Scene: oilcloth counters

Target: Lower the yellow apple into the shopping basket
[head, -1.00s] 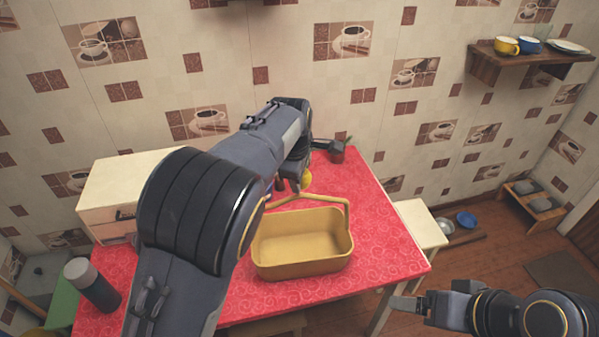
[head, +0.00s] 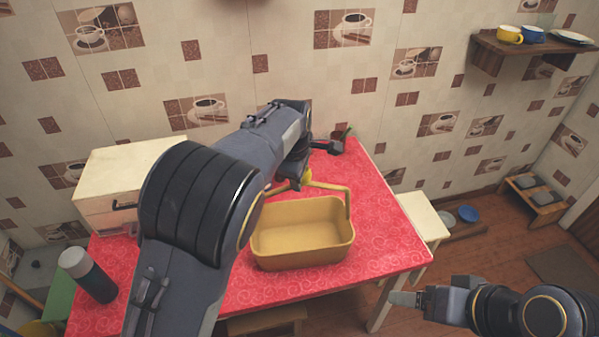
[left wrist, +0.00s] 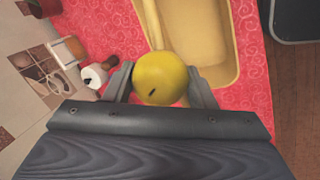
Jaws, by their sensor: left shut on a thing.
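The yellow apple (left wrist: 160,78) is between the two fingers of my left gripper (left wrist: 162,86) in the left wrist view. In the head view, my left gripper (head: 298,182) is behind the far rim of the basket, near its raised handle, and only a sliver of the apple (head: 308,174) shows. The yellow shopping basket (head: 302,262) stands upright on the red table, and its inside looks empty. In the left wrist view the basket (left wrist: 228,50) lies beyond the apple, up and to the right. My right gripper (head: 406,299) is off the table's right side; its finger gap cannot be made out.
The red oilcloth table (head: 385,225) has free room right of the basket. A dark flask (head: 90,278) and a cream drawer box (head: 120,180) stand at the left. A small potted plant (head: 336,145) is behind the gripper. A pale stool (head: 425,218) stands at the right.

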